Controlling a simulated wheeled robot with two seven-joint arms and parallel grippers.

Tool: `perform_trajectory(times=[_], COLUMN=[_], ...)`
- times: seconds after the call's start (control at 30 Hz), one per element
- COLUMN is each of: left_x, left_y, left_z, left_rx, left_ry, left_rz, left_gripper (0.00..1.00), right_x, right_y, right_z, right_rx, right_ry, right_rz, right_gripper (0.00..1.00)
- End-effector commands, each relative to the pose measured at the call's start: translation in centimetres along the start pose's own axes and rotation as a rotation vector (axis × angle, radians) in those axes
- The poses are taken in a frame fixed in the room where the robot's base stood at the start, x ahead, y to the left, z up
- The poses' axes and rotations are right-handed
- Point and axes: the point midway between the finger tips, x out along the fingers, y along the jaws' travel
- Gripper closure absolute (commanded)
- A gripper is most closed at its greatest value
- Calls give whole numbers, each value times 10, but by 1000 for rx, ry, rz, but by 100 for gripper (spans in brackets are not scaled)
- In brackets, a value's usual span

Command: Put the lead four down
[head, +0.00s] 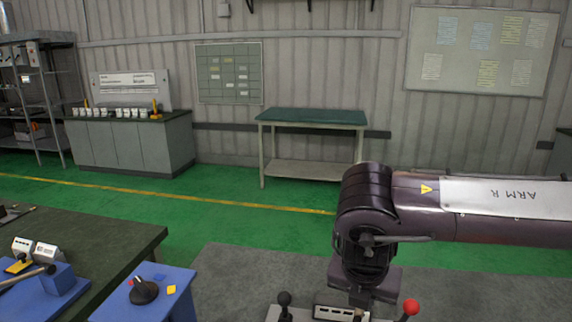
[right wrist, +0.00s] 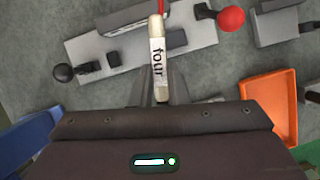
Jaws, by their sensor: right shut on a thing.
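The lead four (right wrist: 158,55) shows in the right wrist view as a pale stick with a white label reading "four" and a red part at its top end. My right gripper (right wrist: 160,92) is shut on it near its lower end. The lead lies over a grey plate device (right wrist: 110,62) with a black knob and a red ball knob; whether it touches the plate I cannot tell. In the head view my right gripper (head: 364,292) points down over the same device, and the lead is mostly hidden there. My left gripper is not in view.
An orange tray (right wrist: 269,88) lies right of the device in the right wrist view. A blue stand (head: 150,292) with a black knob is left of my right arm in the head view. A dark table (head: 95,235) holds blue-based equipment. A green-topped bench (head: 312,117) stands far back.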

Motion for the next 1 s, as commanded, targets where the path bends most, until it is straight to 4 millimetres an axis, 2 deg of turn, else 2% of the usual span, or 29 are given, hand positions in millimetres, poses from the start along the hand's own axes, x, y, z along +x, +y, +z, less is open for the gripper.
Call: perform_trajectory(times=[0.37, 1.0], left_x=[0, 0], left_y=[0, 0], left_z=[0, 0], left_rx=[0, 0], left_ry=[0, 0], left_rz=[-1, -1], left_gripper=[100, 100], right_x=[11, 32], right_y=[-16, -61], right_z=[-18, -57], right_rx=[613, 1925], right_ry=[-5, 11], right_rz=[-258, -803], right_gripper=[100, 100])
